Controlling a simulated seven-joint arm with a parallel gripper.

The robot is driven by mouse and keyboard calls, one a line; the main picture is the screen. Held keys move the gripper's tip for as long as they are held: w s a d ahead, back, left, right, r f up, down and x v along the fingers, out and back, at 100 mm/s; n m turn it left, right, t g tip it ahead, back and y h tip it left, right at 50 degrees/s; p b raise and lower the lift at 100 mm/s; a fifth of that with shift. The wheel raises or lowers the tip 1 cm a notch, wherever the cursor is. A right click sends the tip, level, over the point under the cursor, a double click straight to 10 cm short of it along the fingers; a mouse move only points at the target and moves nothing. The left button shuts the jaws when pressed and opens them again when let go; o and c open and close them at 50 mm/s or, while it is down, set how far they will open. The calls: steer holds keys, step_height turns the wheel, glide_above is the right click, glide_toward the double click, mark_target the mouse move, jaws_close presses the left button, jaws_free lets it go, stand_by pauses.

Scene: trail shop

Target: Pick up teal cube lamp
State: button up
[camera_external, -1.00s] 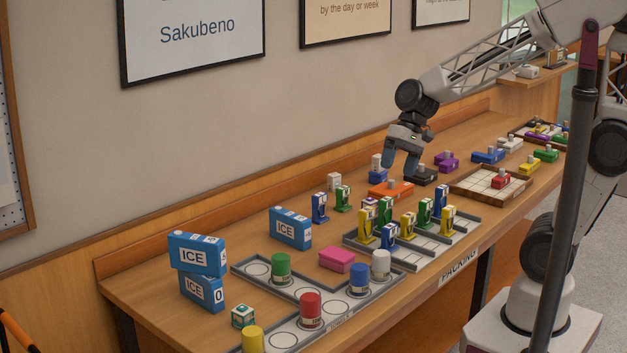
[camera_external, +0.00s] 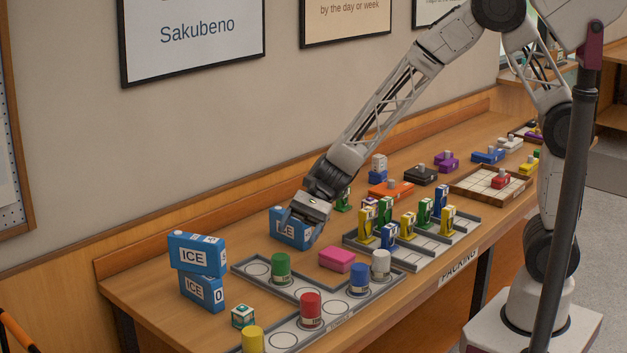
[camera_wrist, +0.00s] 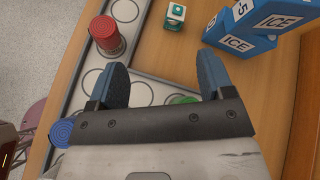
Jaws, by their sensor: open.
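The teal cube lamp (camera_external: 243,317) is a small teal-and-white cube standing on the bench near its front left, beside the tumbler tray. It also shows in the wrist view (camera_wrist: 175,16) at the top, beyond my fingertips. My gripper (camera_external: 300,232) is above the bench by a blue ICE box, to the right of and behind the lamp. In the wrist view my gripper (camera_wrist: 160,85) has its two blue fingers wide apart with nothing between them. The lamp is apart from my gripper.
Stacked blue ICE boxes (camera_external: 198,270) stand behind the lamp. The tray (camera_external: 330,317) holds red (camera_external: 310,309), green (camera_external: 280,268), blue and white cylinders. A yellow cylinder (camera_external: 252,339) stands near the lamp.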

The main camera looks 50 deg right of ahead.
mark_target(242, 307)
steer(key=a+f+m, duration=0.1)
steer(key=a+f, duration=0.2)
steer(key=a, duration=0.1)
steer(key=w+a+f+m+y, duration=0.1)
steer(key=a+f+m, duration=0.1)
steer(key=a+f, duration=0.2)
steer(key=a+f+m+t+y, duration=0.1)
steer(key=a+f+m, duration=0.1)
steer(key=a+f, duration=0.2)
steer(key=shift+w+a+f, duration=0.1)
steer(key=shift+w+f, duration=0.1)
steer(key=shift+w, duration=0.15)
steer(key=shift+a, duration=0.1)
steer(key=shift+x, duration=1.15)
steer(key=shift+a+f, duration=0.1)
steer(key=shift+s+x, duration=0.2)
steer(key=shift+x, duration=2.3)
steer(key=c, duration=1)
steer(key=shift+c, duration=0.2)
